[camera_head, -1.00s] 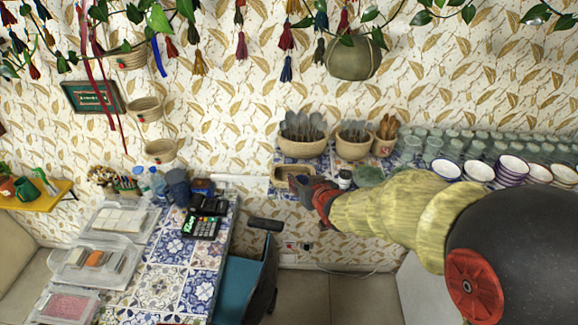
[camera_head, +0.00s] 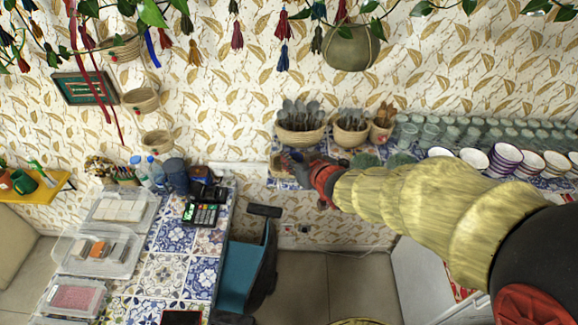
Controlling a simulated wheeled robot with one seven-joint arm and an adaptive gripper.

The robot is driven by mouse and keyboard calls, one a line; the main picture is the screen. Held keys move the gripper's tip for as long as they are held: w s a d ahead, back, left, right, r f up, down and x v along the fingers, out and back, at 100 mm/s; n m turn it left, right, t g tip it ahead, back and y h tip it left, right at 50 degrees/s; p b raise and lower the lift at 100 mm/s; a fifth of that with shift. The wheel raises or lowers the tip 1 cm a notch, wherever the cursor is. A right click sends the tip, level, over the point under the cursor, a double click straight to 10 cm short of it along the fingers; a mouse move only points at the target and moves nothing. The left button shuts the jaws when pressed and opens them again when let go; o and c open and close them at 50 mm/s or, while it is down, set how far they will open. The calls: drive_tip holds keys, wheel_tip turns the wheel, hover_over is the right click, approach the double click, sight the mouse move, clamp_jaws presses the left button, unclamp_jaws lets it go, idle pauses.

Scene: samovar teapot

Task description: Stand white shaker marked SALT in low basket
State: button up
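The low basket (camera_head: 277,166) is a small tan tray-like basket on the blue-tiled shelf, below the basket of spoons. My gripper (camera_head: 298,161), dark with a red wrist, reaches in from the right, and its tip overlaps the basket's right part in the picture. The fingers are small and dark, so I cannot tell whether they are open or shut, or whether they hold anything. I cannot make out the white shaker marked SALT; my gripper and the yellow-sleeved arm cover part of the shelf.
A basket of grey spoons (camera_head: 301,133), a second utensil basket (camera_head: 350,134) and a smaller pot of wooden utensils (camera_head: 382,131) stand behind my gripper. Glasses (camera_head: 455,131) and striped bowls (camera_head: 504,157) fill the shelf's right. A chair (camera_head: 245,265) stands below.

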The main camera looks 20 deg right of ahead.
drive_tip(key=x, duration=0.6)
drive_tip(key=d+x, duration=0.1)
drive_tip(key=x, duration=0.2)
drive_tip(key=shift+w+a+r, duration=0.1)
drive_tip(key=shift+r, duration=0.15)
drive_tip(key=w+f, duration=0.5)
drive_tip(key=shift+w+f, duration=0.1)
drive_tip(key=shift+f, duration=0.1)
drive_tip(key=shift+w+f, duration=0.25)
drive_tip(key=shift+f, duration=1.6)
drive_tip(key=shift+f, duration=0.2)
drive_tip(key=o, duration=1.2)
drive_tip(key=shift+r, duration=0.1)
